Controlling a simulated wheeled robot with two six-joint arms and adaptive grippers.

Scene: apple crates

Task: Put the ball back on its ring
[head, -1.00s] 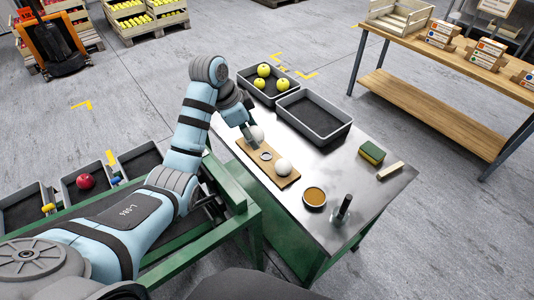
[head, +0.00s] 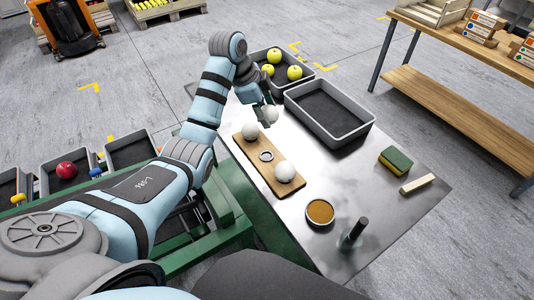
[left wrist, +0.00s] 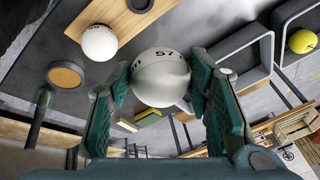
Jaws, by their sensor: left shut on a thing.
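My left gripper (head: 267,105) is shut on a white ball (head: 271,114). The left wrist view shows this ball (left wrist: 162,84) between both fingers, with dark printed marks on it. It is off the board, beside its far end in the head view. The wooden board (head: 244,151) lies on the metal table. One white ball (head: 250,131) sits at its far end and another white ball (head: 284,171) at its near end. Between them is an empty ring (head: 266,156). The left wrist view also shows a ball on the board (left wrist: 99,43). My right gripper is not in view.
An empty grey tray (head: 346,138) and a tray (head: 311,75) with yellow-green apples stand at the back. A round brown-filled dish (head: 320,212), a dark upright object (head: 354,233), a sponge (head: 395,163) and a pale bar (head: 417,184) are on the table. The table's middle is clear.

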